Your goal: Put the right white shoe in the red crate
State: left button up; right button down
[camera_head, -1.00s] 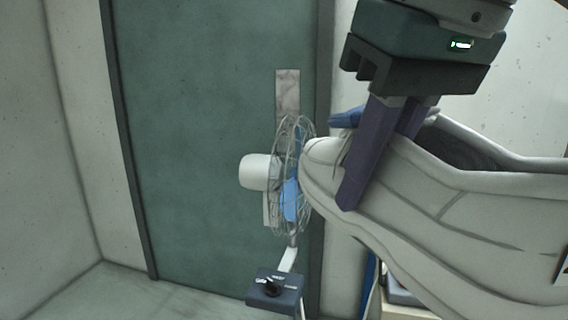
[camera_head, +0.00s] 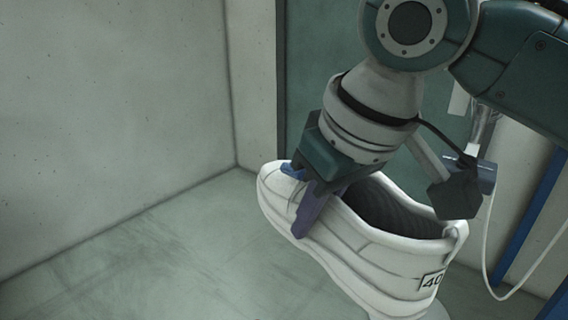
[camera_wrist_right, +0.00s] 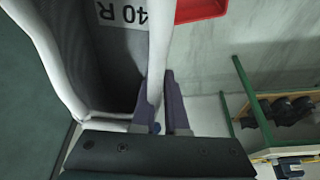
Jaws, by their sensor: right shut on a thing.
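My right gripper (camera_head: 298,200) is shut on the front part of the white shoe (camera_head: 390,262) and holds it up in front of the grey wall and floor. The shoe's toe points left and its heel, marked 40, is at the right. In the right wrist view the fingers of my right gripper (camera_wrist_right: 160,100) pinch the shoe's white wall (camera_wrist_right: 159,45), and "40 R" shows on the insole. Part of the red crate (camera_wrist_right: 200,8) shows at the top of the right wrist view, apart from the shoe. My left gripper is not in view.
A green door (camera_head: 300,70) stands behind my right arm. A dark control box (camera_head: 484,178) on a pole and a hanging white cable (camera_head: 484,250) are at the right. The right wrist view shows a green-framed rack (camera_wrist_right: 243,85) with dark items. The floor at left is clear.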

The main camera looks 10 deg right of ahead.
jog(key=shift+s+a+f+n+g+y+b, duration=0.1)
jog(key=shift+s+a+f+n+y+b, duration=0.4)
jog(key=shift+f+b, duration=6.2)
jog(key=shift+s+a+f+n+g+h+b, duration=0.15)
jog(key=shift+s+f+n+b, duration=0.75)
jog(key=shift+f+b, duration=5.85)
jog(key=shift+s+a+f+n+g+y+b, duration=0.25)
jog(key=shift+s+f+b, duration=1.05)
jog(key=shift+f, duration=10.35)
jog(key=shift+w+a+b, duration=0.15)
jog(key=shift+w+b, duration=0.2)
jog(key=shift+w, duration=0.05)
jog(key=c, duration=0.9)
grip_release()
jog(key=shift+o, duration=0.2)
jog(key=p+v, duration=0.8)
jog(key=v, duration=0.2)
jog(key=shift+s, duration=0.15)
